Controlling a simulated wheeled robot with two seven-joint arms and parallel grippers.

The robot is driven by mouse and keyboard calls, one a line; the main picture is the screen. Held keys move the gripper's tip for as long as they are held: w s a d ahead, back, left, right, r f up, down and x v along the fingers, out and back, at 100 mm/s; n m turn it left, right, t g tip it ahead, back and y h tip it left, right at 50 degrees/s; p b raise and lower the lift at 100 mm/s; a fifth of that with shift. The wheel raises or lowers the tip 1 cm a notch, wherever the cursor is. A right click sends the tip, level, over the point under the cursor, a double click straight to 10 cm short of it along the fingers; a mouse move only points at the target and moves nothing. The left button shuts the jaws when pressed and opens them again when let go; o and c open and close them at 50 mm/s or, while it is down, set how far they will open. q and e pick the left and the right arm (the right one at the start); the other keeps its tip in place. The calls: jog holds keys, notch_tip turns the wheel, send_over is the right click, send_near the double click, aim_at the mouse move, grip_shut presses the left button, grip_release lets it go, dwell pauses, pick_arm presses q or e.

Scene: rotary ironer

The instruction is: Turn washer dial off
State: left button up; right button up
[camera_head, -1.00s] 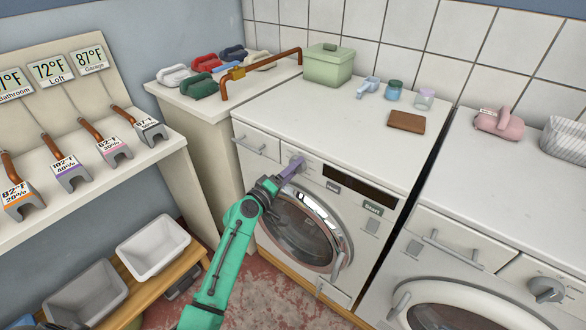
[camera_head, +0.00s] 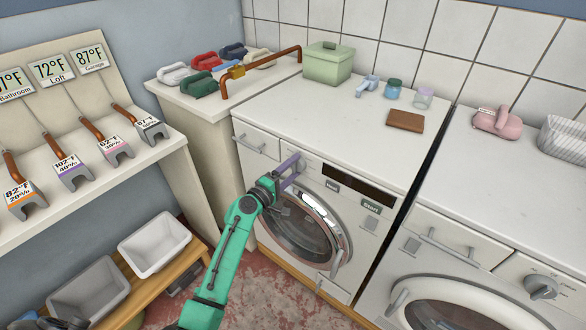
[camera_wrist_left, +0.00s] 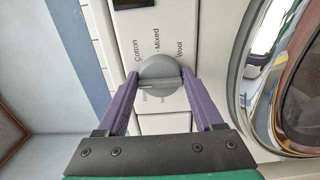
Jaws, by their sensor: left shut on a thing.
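The washer (camera_head: 312,180) is the white front-loader left of centre in the head view, with its round door shut. Its grey dial (camera_wrist_left: 160,74) shows in the left wrist view, with the labels Cotton, Mixed and Wool beside it. Other labels nearby are too small or covered to read. My left gripper (camera_head: 290,163) is at the washer's upper front, its purple fingers on the dial, which they mostly hide in the head view. In the wrist view one finger is on each side of the dial, shut on it. My right gripper is not in view.
A second machine with a grey knob (camera_head: 544,287) stands to the right. On the washer's top are a green box (camera_head: 328,64), a brown wallet-like item (camera_head: 405,121) and small jars. The floor before the washer is partly clear.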

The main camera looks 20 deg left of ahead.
pick_arm(q)
jog(key=o, duration=1.4)
jog(key=shift+a, duration=0.1)
jog(key=shift+c, duration=0.2)
jog(key=b+v, duration=0.3)
jog(key=v, duration=1.1)
jog(key=shift+s, duration=0.25)
jog(key=shift+f, duration=0.1)
